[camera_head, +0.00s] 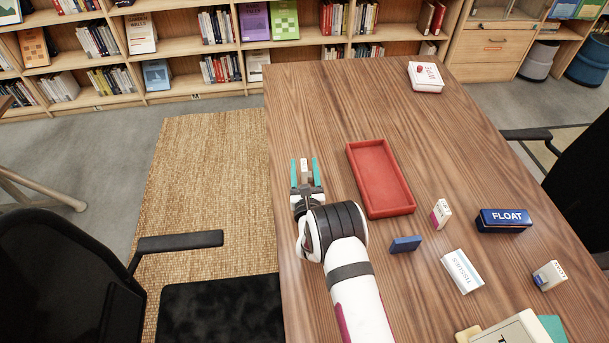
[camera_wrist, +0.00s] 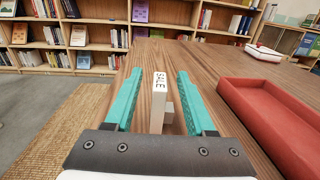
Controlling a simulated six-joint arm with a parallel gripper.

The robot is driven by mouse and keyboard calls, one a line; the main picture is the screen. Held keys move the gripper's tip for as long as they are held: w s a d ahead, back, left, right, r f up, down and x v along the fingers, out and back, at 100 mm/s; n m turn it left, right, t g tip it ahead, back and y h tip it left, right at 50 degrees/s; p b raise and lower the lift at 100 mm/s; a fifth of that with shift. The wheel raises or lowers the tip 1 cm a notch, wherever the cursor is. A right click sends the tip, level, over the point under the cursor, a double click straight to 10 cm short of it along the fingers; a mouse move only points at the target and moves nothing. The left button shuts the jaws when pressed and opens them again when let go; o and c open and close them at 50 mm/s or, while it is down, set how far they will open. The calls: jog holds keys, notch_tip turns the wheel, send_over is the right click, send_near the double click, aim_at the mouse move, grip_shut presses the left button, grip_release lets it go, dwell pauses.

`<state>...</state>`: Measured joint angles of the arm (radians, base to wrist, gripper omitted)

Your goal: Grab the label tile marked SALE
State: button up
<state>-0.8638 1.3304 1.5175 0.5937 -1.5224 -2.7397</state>
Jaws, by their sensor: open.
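The label tile marked SALE (camera_wrist: 160,84) stands upright on the wooden table, white with dark letters on its top face. In the head view the pale tile (camera_head: 304,165) shows near the table's left edge. My gripper (camera_head: 304,166) is open, with one teal finger on each side of the tile. In the wrist view my gripper (camera_wrist: 157,85) shows a gap between the tile and each finger. A small pale block (camera_wrist: 169,112) shows just right of the tile; whether it is part of the tile's stand I cannot tell.
An empty red tray (camera_head: 352,163) lies right of my gripper. A blue FLOAT box (camera_head: 504,220), a small blue block (camera_head: 405,244), a tissue box (camera_head: 462,271) and small cartons (camera_head: 441,213) stand farther right. A white box (camera_head: 425,77) is at the far end.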

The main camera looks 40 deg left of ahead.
jog(key=shift+w+a, duration=0.3)
jog(key=shift+w, duration=0.05)
grip_shut()
